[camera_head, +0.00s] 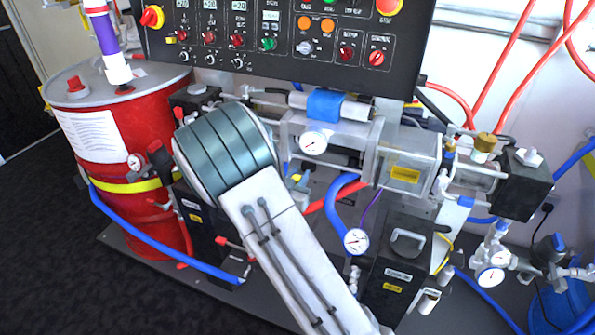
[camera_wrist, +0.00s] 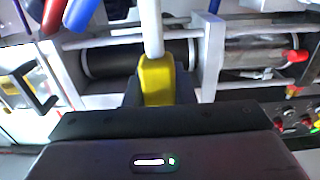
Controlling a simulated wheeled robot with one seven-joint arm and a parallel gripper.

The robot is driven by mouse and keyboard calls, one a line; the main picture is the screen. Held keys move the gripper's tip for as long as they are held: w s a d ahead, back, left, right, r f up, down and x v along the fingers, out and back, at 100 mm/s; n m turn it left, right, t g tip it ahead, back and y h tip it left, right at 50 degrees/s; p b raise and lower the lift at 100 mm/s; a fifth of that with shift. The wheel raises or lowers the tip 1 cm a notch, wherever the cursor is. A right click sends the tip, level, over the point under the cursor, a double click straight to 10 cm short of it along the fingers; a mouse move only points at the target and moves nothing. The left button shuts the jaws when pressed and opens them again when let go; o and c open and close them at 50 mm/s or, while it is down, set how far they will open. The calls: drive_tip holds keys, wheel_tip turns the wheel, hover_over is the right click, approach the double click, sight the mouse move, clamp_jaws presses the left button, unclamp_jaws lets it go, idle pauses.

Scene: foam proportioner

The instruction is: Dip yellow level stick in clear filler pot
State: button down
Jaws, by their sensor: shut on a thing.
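My gripper (camera_wrist: 158,94) is at the lower middle of the wrist view, its dark fingers closed on both sides of the yellow handle of the level stick (camera_wrist: 157,76). The stick's pale shaft (camera_wrist: 152,30) runs from the handle up out of the picture. Its far end is out of view. In the head view my arm covers the middle of the machine, and I cannot make out the gripper or stick there. I cannot surely pick out the clear filler pot. A clear-walled housing with a yellow label (camera_head: 405,172) stands right of my arm.
A control panel (camera_head: 285,30) overhangs the machine. A red drum (camera_head: 115,150) stands at left. Blue hoses, gauges and a brass-capped fitting (camera_head: 484,143) crowd the right side. In the wrist view, a dark cylinder (camera_wrist: 105,58) lies behind the stick. Dark floor is clear at lower left.

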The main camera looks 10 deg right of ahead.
wheel_tip(320, 180, down, 12)
drive_tip(key=b, duration=1)
drive_tip(key=shift+f, duration=0.25)
drive_tip(key=shift+r, duration=0.15)
idle(0.8)
wheel_tip(320, 180, up, 12)
drive_tip(key=p, duration=0.8)
drive_tip(key=shift+r+p, duration=0.2)
drive_tip(key=shift+p, duration=0.15)
drive_tip(key=shift+s+f+y, duration=0.1)
drive_tip(key=shift+y, duration=0.2)
